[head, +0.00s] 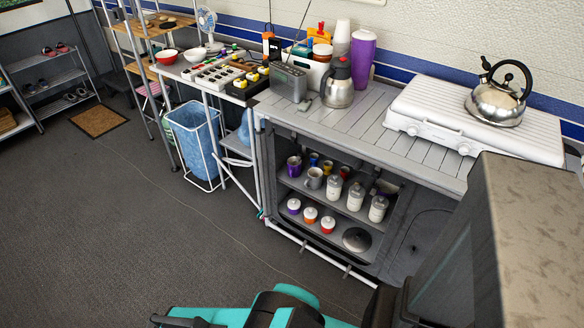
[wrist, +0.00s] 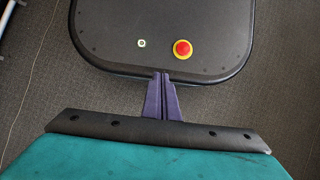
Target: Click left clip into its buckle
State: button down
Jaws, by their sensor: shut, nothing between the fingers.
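My gripper (wrist: 163,76) has two slim purple fingers, pressed together and empty, and it points over a dark surface of my own base in the wrist view. In the head view its fingers do not show; only teal and black parts of my arm are at the bottom edge. I cannot pick out the left clip or its buckle for sure in either view. No clip or buckle shows near my gripper.
A slatted counter (head: 380,115) carries the stove, a kettle (head: 497,103), a jug (head: 338,88) and a grey radio (head: 288,82). Below is an open cabinet with mugs and jars. A blue bin (head: 193,135) stands left. The grey floor (head: 120,220) is free at left.

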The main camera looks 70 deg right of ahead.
jog(key=shift+w+a, duration=0.15)
jog(key=w+d+f+n+h+b, duration=0.2)
jog(key=w+d+h+b, duration=0.15)
jog(key=d, duration=0.85)
jog(key=w+d+f+n+t+h+b, duration=0.1)
jog(key=w+d+h+b, duration=0.3)
jog(key=d, duration=0.7)
jog(key=w+d+f+n+h+b, duration=0.15)
jog(key=d+b, duration=0.35)
jog(key=d, duration=0.7)
jog(key=s+d+r+n+h+b, duration=0.1)
jog(key=d+r+n+h+b, duration=0.2)
jog(key=d, duration=0.9)
jog(key=s+d+r+n+h+b, duration=0.2)
jog(key=d+r+n+h+b, duration=0.2)
jog(key=d+r+b, duration=0.3)
jog(key=s+d+r+n+h+b, duration=0.2)
jog(key=d+r+h+b, duration=0.3)
jog(key=d, duration=1.1)
jog(key=shift+d+n+g+b, duration=0.3)
jog(key=shift+n+g+b, duration=0.1)
jog(key=shift+n, duration=0.45)
jog(key=shift+s+d, duration=0.1)
